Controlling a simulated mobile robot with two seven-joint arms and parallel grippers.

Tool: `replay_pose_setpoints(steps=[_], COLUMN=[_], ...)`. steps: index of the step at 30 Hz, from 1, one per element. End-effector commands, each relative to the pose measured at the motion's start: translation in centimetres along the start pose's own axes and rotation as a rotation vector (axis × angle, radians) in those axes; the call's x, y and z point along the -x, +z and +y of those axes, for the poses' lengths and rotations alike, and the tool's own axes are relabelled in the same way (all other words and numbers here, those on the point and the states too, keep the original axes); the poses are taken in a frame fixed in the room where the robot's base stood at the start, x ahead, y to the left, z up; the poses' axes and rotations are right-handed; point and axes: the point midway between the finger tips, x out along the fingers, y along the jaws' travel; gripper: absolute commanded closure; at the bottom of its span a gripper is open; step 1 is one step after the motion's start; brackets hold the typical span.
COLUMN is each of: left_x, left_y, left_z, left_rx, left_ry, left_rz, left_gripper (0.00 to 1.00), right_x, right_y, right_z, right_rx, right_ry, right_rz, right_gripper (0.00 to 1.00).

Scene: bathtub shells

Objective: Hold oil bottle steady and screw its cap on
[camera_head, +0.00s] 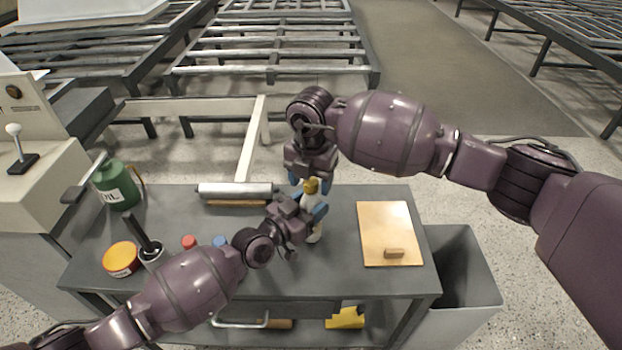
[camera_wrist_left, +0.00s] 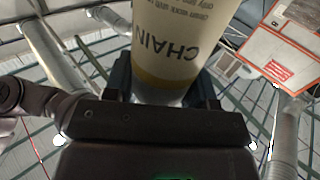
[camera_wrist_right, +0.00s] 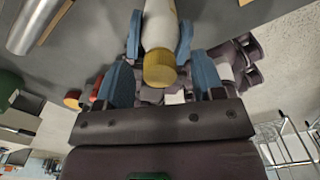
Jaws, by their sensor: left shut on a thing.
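My right gripper (camera_head: 309,186) points down from above. In the right wrist view, its open blue fingers (camera_wrist_right: 162,80) stand either side of the cap (camera_wrist_right: 160,69), with gaps at both sides.
A metal roller (camera_head: 235,190) lies at the back. A wooden board (camera_head: 390,232) lies right, beside a grey bin (camera_head: 470,270).

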Motion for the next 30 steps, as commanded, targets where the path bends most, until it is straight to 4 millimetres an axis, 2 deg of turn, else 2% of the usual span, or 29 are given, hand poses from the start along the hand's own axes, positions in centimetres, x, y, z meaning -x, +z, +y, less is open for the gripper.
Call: replay_pose_setpoints(steps=[7,11,14,24,30], left_x=[0.0,0.0,0.0,0.0,0.0], left_y=[0.0,0.0,0.0,0.0,0.0], left_z=[0.0,0.0,0.0,0.0,0.0], left_rx=[0.000,-0.001,-0.001,0.000,0.000], left_ry=[0.000,0.000,0.000,0.000,0.000], left_rz=[0.000,0.000,0.000,0.000,0.000], left_gripper=[1.00,1.00,1.00,1.00,1.00], right_x=[0.1,0.8,2.2,8.6,11.1], right_y=[0.0,0.1,0.1,0.1,0.1], right_z=[0.0,0.0,0.1,0.0,0.0], right_rx=[0.001,0.001,0.002,0.002,0.000], right_ry=[0.000,0.002,0.002,0.003,0.001], right_rz=[-0.001,-0.002,-0.003,-0.003,-0.002], right_gripper=[0.39,0.39,0.39,0.39,0.39])
